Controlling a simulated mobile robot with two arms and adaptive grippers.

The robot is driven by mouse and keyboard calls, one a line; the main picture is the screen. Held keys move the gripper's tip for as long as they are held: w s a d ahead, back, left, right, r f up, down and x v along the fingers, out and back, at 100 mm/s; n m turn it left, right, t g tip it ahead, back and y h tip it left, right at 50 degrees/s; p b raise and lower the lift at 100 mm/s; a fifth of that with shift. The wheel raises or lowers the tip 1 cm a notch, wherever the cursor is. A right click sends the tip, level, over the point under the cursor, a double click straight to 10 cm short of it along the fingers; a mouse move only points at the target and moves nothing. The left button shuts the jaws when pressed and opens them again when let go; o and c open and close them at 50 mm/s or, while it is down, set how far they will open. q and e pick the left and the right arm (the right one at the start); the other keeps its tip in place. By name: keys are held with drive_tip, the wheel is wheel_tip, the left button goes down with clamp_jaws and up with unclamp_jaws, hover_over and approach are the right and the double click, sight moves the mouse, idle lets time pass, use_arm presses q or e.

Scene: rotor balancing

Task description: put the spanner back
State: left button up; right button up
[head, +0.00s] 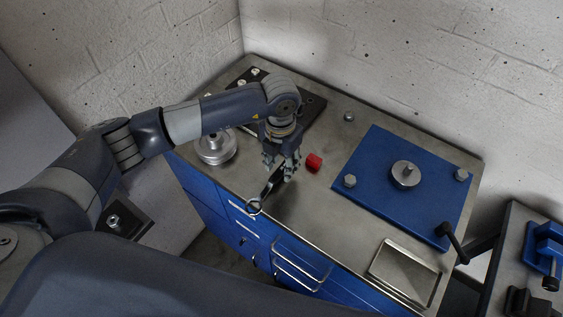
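The spanner (266,191) is a dark tool with a ring end. It slants from between the fingers of my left gripper (281,173) down and left, and its ring end shows over the front edge of the bench. My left gripper points down above the bench and appears shut on the spanner's upper end. The fingers partly hide that end. A dark shadow lies on the bench to the right of the spanner. My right gripper is not in view.
A red block (314,162) sits just right of the gripper. A metal pulley-like part (215,147) and a dark plate (315,109) lie behind. A blue plate (388,204) carries a round metal part (405,174). A shallow tray (403,270) lies at front right.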

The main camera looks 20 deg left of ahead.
sight(281, 169)
use_arm(q)
drive_tip(key=shift+r, duration=0.1)
drive_tip(key=shift+r, duration=0.2)
wheel_tip(281, 169, up, 12)
drive_tip(key=b, duration=0.3)
drive_tip(key=shift+f, duration=0.15)
drive_tip(key=shift+s, duration=0.15)
